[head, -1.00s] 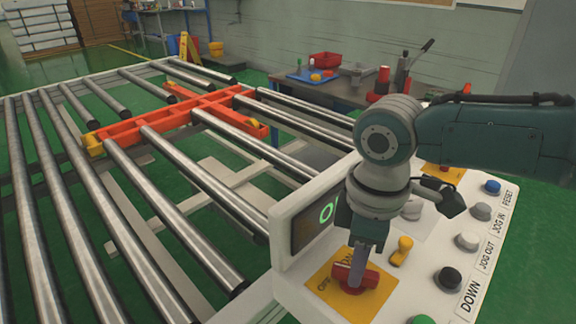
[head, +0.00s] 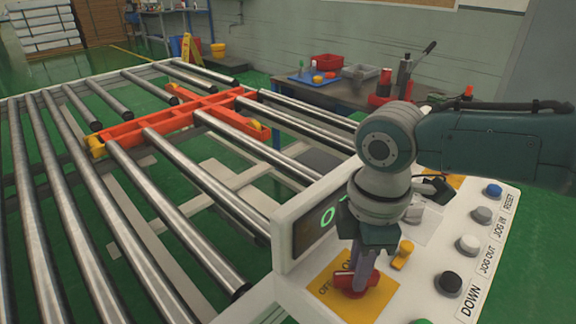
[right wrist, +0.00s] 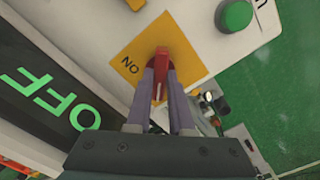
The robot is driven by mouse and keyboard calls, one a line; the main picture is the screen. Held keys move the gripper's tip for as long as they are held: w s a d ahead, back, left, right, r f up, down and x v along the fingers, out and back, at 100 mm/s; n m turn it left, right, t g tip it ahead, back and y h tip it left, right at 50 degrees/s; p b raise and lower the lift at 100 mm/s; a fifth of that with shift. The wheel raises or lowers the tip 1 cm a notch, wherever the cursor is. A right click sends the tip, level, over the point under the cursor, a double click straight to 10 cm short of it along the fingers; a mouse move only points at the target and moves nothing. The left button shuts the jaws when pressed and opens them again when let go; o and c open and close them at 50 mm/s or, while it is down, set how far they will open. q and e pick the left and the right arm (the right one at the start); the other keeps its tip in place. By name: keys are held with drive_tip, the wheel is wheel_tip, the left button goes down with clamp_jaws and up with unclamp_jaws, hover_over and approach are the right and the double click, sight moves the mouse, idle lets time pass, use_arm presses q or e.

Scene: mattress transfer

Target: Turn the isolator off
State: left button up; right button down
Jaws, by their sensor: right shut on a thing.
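The isolator is a red rotary handle (head: 345,281) on a yellow plate (head: 322,291) marked OFF and ON, near the left edge of the white control panel. My right gripper (head: 361,277) points down onto it, with its two fingers on either side of the handle. In the right wrist view the gripper (right wrist: 160,82) is shut on the red handle (right wrist: 161,58), and the ON mark shows beside it. The display (right wrist: 45,100) shows green OFF letters in that view. My left gripper is in no view.
The panel carries a small yellow switch (head: 403,254), a black button (head: 448,282) marked DOWN, grey buttons and a blue button (head: 493,190). Left of it lies a roller conveyor with an orange frame (head: 180,118). A workbench with tools stands behind.

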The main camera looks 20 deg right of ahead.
drive_tip(key=c, duration=0.8)
unclamp_jaws()
wheel_tip(320, 180, up, 10)
drive_tip(key=p, duration=0.1)
drive_tip(key=shift+a, duration=0.1)
